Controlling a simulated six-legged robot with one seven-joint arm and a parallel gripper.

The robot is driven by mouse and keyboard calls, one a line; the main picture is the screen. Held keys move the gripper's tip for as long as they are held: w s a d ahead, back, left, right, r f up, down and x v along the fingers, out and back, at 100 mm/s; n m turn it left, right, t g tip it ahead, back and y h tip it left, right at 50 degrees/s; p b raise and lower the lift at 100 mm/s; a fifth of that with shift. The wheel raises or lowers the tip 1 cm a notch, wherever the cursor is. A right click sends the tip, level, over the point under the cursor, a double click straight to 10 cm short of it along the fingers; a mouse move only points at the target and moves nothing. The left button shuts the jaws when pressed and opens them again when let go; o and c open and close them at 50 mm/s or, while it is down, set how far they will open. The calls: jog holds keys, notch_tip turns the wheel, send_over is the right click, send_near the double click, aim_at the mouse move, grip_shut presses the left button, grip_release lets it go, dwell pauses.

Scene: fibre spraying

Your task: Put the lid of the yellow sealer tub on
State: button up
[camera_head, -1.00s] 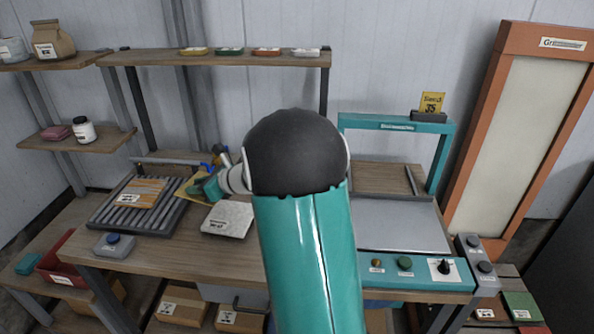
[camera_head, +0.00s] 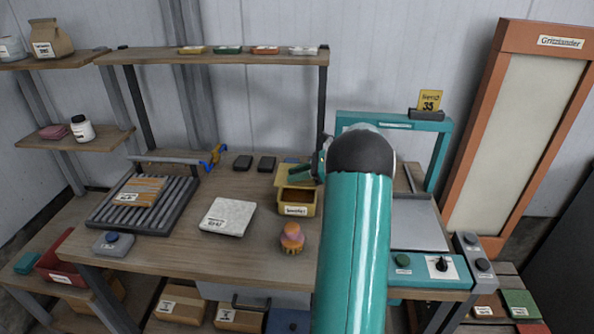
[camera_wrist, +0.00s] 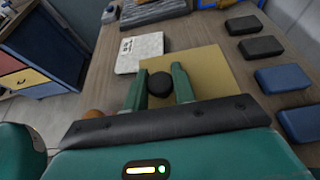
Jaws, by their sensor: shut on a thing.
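The yellow sealer tub (camera_head: 296,210) stands on the bench, with its label to the front and a dark opening showing at its top. My gripper (camera_head: 298,174) is above its back part. The flat yellow lid (camera_head: 283,180) hangs from the gripper over the back of the tub, and the front of the opening is uncovered. In the wrist view my two green fingers (camera_wrist: 160,88) are shut on the black knob (camera_wrist: 160,82) of the square lid (camera_wrist: 207,75). The lid hides the tub there. The arm hides what lies right of the tub.
An orange-brown knobbed object (camera_head: 292,238) stands just in front of the tub. A pale slab (camera_head: 228,216) lies to the left, near a roller rack (camera_head: 140,206). Dark blocks (camera_head: 243,162) lie behind. A teal frame (camera_head: 437,165) rises at right. The bench between slab and tub is clear.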

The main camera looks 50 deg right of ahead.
jog(key=shift+f, duration=2.6)
jog(key=shift+f, duration=0.55)
jog(key=o, duration=1.1)
jog(key=shift+c, duration=0.2)
jog(key=v, duration=1.3)
jog(key=shift+s+d, duration=0.25)
jog(key=shift+s, duration=0.1)
jog(key=shift+s, duration=0.1)
